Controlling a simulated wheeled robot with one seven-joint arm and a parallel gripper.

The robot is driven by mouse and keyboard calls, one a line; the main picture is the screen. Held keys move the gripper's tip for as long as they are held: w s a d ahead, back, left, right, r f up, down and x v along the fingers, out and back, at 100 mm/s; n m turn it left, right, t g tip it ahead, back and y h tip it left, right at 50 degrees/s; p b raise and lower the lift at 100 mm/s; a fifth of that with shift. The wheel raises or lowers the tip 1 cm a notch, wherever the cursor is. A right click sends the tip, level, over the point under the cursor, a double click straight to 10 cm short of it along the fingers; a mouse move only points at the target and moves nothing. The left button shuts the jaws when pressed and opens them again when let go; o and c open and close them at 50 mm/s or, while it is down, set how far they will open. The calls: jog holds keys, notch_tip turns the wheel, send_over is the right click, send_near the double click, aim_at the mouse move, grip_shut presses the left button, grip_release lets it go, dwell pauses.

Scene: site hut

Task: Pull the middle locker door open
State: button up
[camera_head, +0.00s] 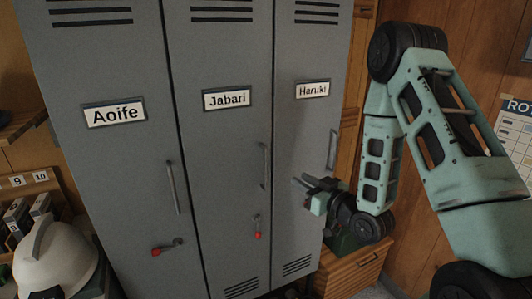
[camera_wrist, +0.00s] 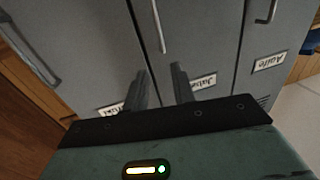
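The middle locker door (camera_head: 228,150), labelled Jabari, looks shut. Its upright bar handle (camera_head: 265,166) is on the door's right side and also shows at the top of the wrist view (camera_wrist: 158,25). A key with a red tag (camera_head: 258,230) hangs below the handle. My gripper (camera_head: 303,181) is in front of the right-hand door, to the right of the middle handle. In the wrist view, its two fingers (camera_wrist: 160,78) are apart with nothing between them. The middle handle lies beyond the fingertips, roughly in line with the gap, and appears untouched.
The left locker door (camera_head: 105,170), labelled Aoife, and the right locker door (camera_head: 303,120), labelled Haruki, look shut. A white helmet (camera_head: 58,262) is at lower left. A wooden cabinet (camera_head: 350,270) stands right of the lockers, close beneath my wrist.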

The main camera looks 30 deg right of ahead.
jog(key=w+a+p, duration=0.1)
jog(key=w+a, duration=0.2)
jog(key=w, duration=1.4)
jog(key=shift+p, duration=0.3)
jog(key=shift+a, duration=0.1)
jog(key=shift+c, duration=0.4)
grip_shut()
